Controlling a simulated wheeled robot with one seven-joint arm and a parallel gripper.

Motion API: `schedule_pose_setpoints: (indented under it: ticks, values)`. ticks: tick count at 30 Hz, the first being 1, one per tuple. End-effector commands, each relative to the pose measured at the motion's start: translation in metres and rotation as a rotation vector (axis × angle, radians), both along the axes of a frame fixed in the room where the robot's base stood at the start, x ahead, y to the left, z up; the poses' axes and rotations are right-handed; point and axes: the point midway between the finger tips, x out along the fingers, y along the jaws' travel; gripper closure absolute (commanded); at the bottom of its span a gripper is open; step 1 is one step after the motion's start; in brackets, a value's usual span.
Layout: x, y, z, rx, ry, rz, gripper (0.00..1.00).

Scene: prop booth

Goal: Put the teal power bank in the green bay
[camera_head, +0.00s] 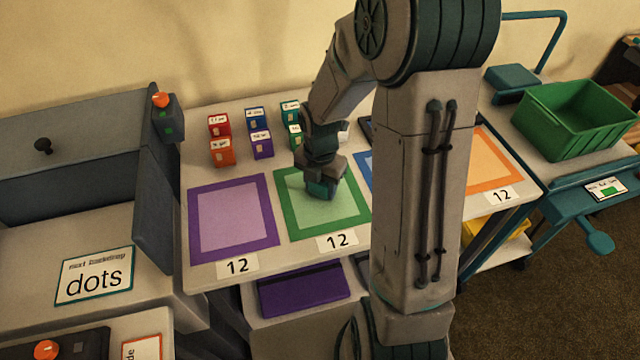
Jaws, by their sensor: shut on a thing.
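My gripper (322,172) is over the green bay (288,211), a green-framed square with a pale green middle on the table. It is shut on a teal block (322,189), which looks like the teal power bank. Its jaws and wrist hide part of the block. I cannot tell whether the block touches the bay's surface or is held just above it. A label "12" (337,241) sits at the bay's front edge.
A purple bay (188,226) lies left, and blue (363,170) and orange (521,170) bays lie right, partly behind my arm. Several small coloured boxes, including a red one (218,126), stand behind the bays. A green crate (540,125) stands at far right.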

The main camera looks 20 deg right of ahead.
Motion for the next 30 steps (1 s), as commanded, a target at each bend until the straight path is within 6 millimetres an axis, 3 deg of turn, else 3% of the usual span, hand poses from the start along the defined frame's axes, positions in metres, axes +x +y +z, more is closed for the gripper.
schedule_pose_setpoints:
  ticks: [7, 8, 9, 10, 21, 30]
  values:
    - [0.000, 0.000, -0.004, 0.000, 0.000, 0.000, 0.79]
    - [0.000, 0.000, -0.003, 0.000, 0.000, 0.000, 0.45]
    - [0.000, 0.000, -0.003, 0.000, 0.000, 0.000, 0.33]
    - [0.000, 0.000, -0.003, 0.000, 0.000, 0.000, 0.31]
    - [0.000, 0.000, 0.005, 0.000, -0.003, 0.000, 0.31]
    - [0.001, -0.001, 0.064, -0.001, -0.007, 0.000, 0.31]
